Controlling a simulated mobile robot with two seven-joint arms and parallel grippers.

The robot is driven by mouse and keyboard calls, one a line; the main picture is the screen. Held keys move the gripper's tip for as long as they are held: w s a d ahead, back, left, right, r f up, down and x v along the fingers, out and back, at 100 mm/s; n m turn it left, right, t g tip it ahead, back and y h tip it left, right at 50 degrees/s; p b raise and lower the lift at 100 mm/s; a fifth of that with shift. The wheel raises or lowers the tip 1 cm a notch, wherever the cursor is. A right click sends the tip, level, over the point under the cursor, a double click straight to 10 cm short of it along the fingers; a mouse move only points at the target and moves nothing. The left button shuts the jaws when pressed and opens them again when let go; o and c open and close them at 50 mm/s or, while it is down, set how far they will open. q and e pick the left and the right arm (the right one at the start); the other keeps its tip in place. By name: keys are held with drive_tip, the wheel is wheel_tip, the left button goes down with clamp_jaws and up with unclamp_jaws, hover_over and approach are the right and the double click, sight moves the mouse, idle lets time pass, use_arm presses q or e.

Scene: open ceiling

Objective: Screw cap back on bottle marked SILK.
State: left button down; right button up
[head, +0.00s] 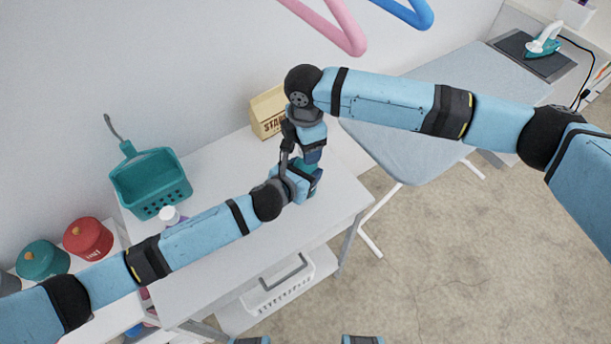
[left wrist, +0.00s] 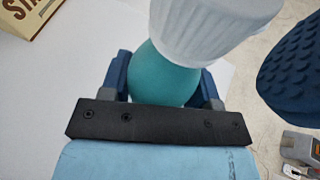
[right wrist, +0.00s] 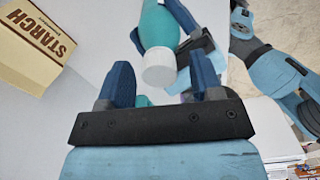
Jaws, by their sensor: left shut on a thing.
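A teal bottle (left wrist: 165,80) with a ribbed white cap (left wrist: 210,25) at its mouth is between the fingers of my left gripper (head: 307,180), which is shut on it. In the right wrist view the white cap (right wrist: 160,67) sits at the end of the bottle (right wrist: 160,25). My right gripper (right wrist: 160,88) is open and empty, with the cap just beyond its fingertips. One dark blue right finger (left wrist: 295,65) shows beside the cap in the left wrist view. The grippers mostly hide the bottle in the head view. No SILK marking is visible.
A starch box (head: 268,112) stands at the table's back edge. A teal basket (head: 150,183) and a white-capped purple bottle (head: 170,215) stand on the left of the white table (head: 215,160). An ironing board (head: 410,140) is to the right.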

drive_tip(key=shift+r, duration=2.3)
drive_tip(key=shift+r+n, duration=1)
drive_tip(key=shift+r, duration=0.7)
drive_tip(key=shift+f, duration=0.1)
drive_tip(key=shift+a+f, duration=0.1)
drive_tip(key=shift+f, duration=3.8)
drive_tip(key=shift+c, duration=0.6)
